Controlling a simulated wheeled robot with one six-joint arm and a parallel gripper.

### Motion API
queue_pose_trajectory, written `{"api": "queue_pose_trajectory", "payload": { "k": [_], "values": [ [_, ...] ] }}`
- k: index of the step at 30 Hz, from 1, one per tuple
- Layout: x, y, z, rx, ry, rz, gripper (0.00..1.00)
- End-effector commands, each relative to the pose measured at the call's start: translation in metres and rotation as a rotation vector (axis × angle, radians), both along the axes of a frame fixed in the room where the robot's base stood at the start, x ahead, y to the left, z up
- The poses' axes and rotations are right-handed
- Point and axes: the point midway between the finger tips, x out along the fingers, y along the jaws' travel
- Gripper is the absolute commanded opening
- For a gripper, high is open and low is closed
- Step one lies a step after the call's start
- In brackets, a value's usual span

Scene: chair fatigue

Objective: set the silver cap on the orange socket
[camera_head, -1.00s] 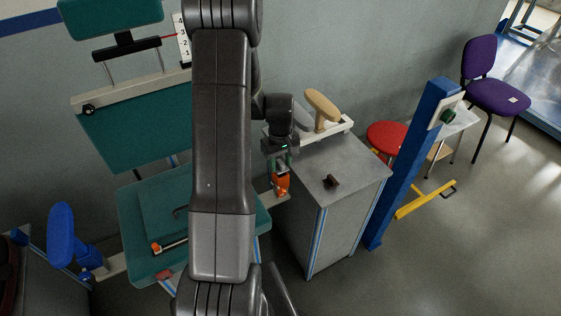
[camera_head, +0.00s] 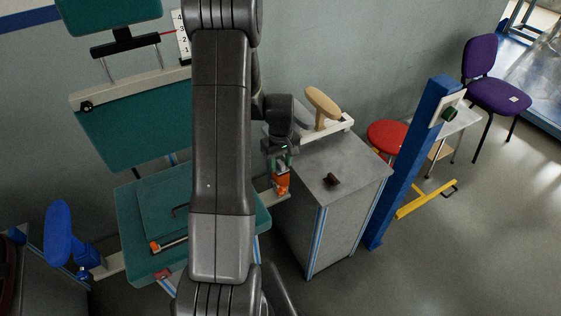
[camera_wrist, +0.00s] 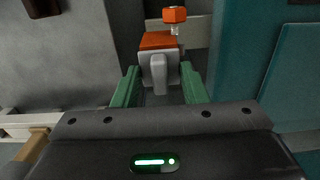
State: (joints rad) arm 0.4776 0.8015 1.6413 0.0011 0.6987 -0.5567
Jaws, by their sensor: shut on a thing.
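My gripper (camera_wrist: 158,92) has green fingers on both sides of a light-grey, silver-looking piece with a rounded tab, which I take as the silver cap (camera_wrist: 158,74). An orange block (camera_wrist: 158,41) shows directly against the cap's far side; I cannot tell whether it is the orange socket or whether they touch. Beyond it is an orange knob (camera_wrist: 174,15) on a short silver post. In the head view my gripper (camera_head: 279,166) points down just above orange parts (camera_head: 281,183) by the end of a pale beam (camera_head: 270,199). The cap is not clear there.
A teal seat (camera_head: 150,215) and a blue armrest (camera_head: 60,235) are to the left. A blue post (camera_head: 410,165) stands right of the cabinet. Open floor lies at front right.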

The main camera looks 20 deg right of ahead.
Motion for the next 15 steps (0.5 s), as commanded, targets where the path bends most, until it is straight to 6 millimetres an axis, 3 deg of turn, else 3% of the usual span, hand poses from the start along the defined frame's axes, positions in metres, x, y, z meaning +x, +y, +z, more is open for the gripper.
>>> {"api": "queue_pose_trajectory", "payload": {
  "k": [14, 15],
  "values": [
    [0.0, 0.0, -0.013, 0.0, 0.0, 0.0, 0.19],
    [0.0, 0.0, -0.012, 0.0, 0.0, 0.0, 0.43]
  ]
}}
